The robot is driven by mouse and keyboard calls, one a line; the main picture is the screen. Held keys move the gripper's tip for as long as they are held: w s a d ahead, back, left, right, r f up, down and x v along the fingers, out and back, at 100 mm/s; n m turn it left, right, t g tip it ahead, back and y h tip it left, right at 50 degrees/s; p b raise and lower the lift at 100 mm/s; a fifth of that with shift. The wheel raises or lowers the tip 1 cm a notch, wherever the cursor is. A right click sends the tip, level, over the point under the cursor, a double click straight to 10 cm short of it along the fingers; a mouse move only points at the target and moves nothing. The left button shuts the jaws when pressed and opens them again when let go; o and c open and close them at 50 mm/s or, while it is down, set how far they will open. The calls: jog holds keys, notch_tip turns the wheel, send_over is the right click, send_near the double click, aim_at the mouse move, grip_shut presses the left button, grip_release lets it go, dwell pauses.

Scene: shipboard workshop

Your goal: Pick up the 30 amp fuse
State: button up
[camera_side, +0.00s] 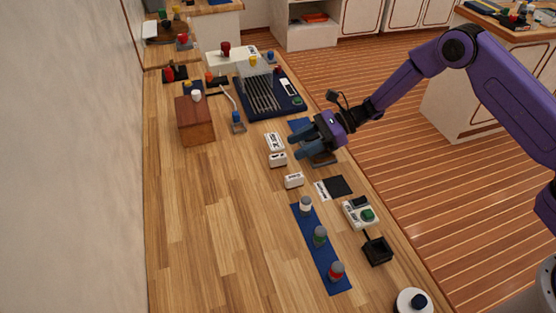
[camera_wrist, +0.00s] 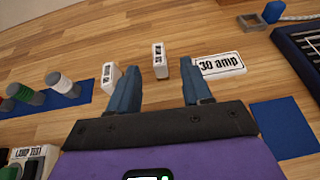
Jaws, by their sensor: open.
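Small white fuse blocks stand upright on the wooden bench. The side view shows two blocks, one near the card (camera_side: 278,159) and one lower (camera_side: 294,180). My gripper (camera_side: 299,145) is open above the bench, its fingers (camera_wrist: 157,88) apart with nothing held.
A blue mat with several capped cylinders (camera_side: 322,250) lies toward the front. A dark slotted rack (camera_side: 243,103) and a wooden block (camera_side: 195,120) stand farther back. A green-button box (camera_side: 360,212) and black tray (camera_side: 377,251) sit near the right edge. The left bench is clear.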

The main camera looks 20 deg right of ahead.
aim_at(277, 156)
jog(key=shift+x, duration=3.2)
jog(key=shift+s+r, duration=0.1)
grip_shut()
